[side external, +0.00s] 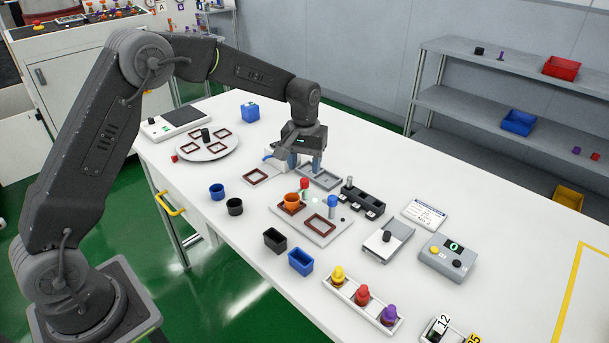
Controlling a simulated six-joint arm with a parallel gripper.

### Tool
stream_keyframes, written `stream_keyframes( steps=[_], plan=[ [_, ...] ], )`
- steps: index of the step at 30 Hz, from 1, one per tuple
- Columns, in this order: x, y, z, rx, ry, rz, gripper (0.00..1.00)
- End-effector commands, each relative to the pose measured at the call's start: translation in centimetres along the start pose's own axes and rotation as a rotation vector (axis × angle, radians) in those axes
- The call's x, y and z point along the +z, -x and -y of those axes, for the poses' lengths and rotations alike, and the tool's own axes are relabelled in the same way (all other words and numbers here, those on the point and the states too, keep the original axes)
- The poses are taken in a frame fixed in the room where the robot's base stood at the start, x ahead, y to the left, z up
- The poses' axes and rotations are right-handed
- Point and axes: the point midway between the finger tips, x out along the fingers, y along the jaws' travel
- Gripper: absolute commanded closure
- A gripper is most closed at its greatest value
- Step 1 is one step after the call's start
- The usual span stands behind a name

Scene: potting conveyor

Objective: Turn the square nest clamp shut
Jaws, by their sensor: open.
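A light fixture plate (318,240) lies mid-table with two brown-framed nests. An orange pot (291,201) stands in the left nest; the right, square nest (319,225) looks empty. A red-topped post (304,185) stands behind the left nest and a blue-topped post (331,202) behind the right one. I cannot tell which is the square nest clamp, nor how it is turned. My gripper (304,166) is open, pointing down behind the plate, near a grey two-pocket tray (333,184). It appears apart from both posts. Its fingertips are partly hard to make out.
A loose brown frame (261,176) lies left of my gripper. A black block rack (362,198) stands right of the plate. Blue and black cups and bins (300,262) stand in front. A round turntable (206,147) is at back left.

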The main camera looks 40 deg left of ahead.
Motion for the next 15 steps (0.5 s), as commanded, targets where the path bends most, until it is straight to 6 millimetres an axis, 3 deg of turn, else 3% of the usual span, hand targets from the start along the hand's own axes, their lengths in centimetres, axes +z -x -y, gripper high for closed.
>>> stream_keyframes(
  steps=[7, 15],
  plan=[
    [-0.1, 5.7, 0.0, 0.002, 0.0, -0.005, 0.5],
    [0.0, 8.8, 0.0, 0.001, 0.0, -0.002, 0.5]
  ],
)
